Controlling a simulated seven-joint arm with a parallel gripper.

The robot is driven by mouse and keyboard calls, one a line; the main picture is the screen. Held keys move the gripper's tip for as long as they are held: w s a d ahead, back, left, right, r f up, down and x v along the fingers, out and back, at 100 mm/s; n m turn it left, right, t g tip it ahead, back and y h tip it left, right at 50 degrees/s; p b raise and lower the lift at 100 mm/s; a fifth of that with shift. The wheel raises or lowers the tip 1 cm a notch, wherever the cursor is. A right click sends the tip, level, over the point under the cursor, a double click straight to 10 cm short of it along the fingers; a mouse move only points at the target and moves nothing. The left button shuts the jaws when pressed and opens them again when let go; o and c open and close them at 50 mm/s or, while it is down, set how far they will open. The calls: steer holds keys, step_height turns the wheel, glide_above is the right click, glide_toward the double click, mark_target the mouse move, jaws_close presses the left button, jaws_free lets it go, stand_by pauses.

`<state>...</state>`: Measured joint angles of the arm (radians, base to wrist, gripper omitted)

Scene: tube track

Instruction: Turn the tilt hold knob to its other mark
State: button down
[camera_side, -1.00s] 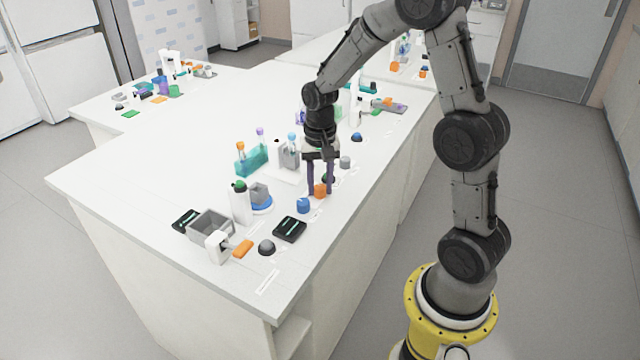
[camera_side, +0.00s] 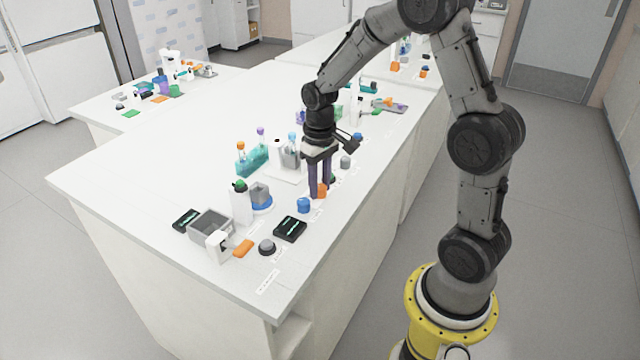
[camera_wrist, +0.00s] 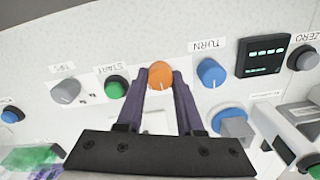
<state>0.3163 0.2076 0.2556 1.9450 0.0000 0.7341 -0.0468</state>
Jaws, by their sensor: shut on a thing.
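My gripper (camera_side: 318,192) points down at the bench and is shut on an orange knob (camera_side: 322,188). In the wrist view the orange knob (camera_wrist: 160,72) sits between the two purple fingers, one on each side, and carries a pale pointer line on its face. No "tilt hold" label is readable; any label of the orange knob is hidden or out of sight. A blue knob (camera_wrist: 211,73) beside it stands under a label that reads like TURN. The marks around the orange knob cannot be made out.
A green button (camera_wrist: 116,87) labelled START and a grey knob (camera_wrist: 65,91) are to the left in the wrist view. A black display (camera_wrist: 263,55) and a grey button (camera_wrist: 303,58) are to the right. The white bottle (camera_side: 240,205) and grey bin (camera_side: 210,226) stand nearby.

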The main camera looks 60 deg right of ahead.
mark_target(320, 186)
steer(key=n, duration=0.5)
steer(key=shift+r+n, duration=0.1)
steer(key=shift+n, duration=0.3)
stand_by(0.4)
steer(key=c, duration=0.5)
jaws_free()
steer(key=shift+c, duration=0.2)
steer(key=shift+a, duration=0.1)
step_height(320, 186, up, 14)
